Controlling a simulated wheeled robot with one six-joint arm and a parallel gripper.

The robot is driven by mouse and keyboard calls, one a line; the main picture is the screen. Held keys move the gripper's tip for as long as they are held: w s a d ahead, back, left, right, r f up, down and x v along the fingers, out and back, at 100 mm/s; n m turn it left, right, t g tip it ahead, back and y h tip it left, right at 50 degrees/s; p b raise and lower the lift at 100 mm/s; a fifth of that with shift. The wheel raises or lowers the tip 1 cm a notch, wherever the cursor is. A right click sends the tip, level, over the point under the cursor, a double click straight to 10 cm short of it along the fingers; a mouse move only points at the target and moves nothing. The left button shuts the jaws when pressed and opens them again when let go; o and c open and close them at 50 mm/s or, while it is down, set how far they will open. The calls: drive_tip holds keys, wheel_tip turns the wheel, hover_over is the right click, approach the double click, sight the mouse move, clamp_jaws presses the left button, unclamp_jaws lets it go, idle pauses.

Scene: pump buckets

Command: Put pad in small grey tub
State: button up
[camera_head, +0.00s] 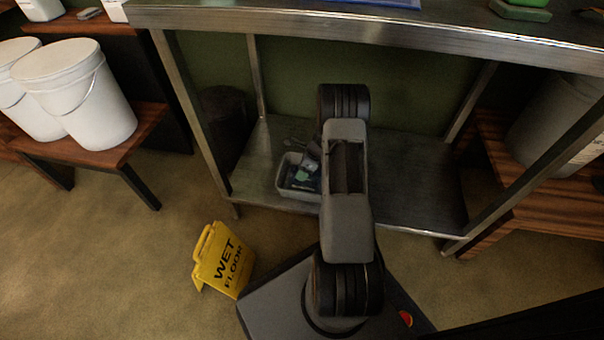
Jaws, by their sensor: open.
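The small grey tub (283,186) stands on the lower shelf of the metal table, just left of my arm. A small green piece (305,174) and darker items show inside it. The green piece may be the pad, but it is too small to tell. My gripper (304,158) is partly in view at the tub's back right, above its rim. It is open. My arm link hides part of it and the shelf behind. I cannot tell whether it touches anything in the tub.
The metal table's top (400,28) overhangs the shelf (410,185), with legs on both sides. A yellow wet-floor sign (222,262) stands on the floor. White buckets (80,95) are on a wooden bench at left. The shelf right of my arm is clear. A green flat block (520,10) is on top.

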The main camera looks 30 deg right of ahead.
drive_tip(key=p+v, duration=0.4)
drive_tip(key=v, duration=0.7)
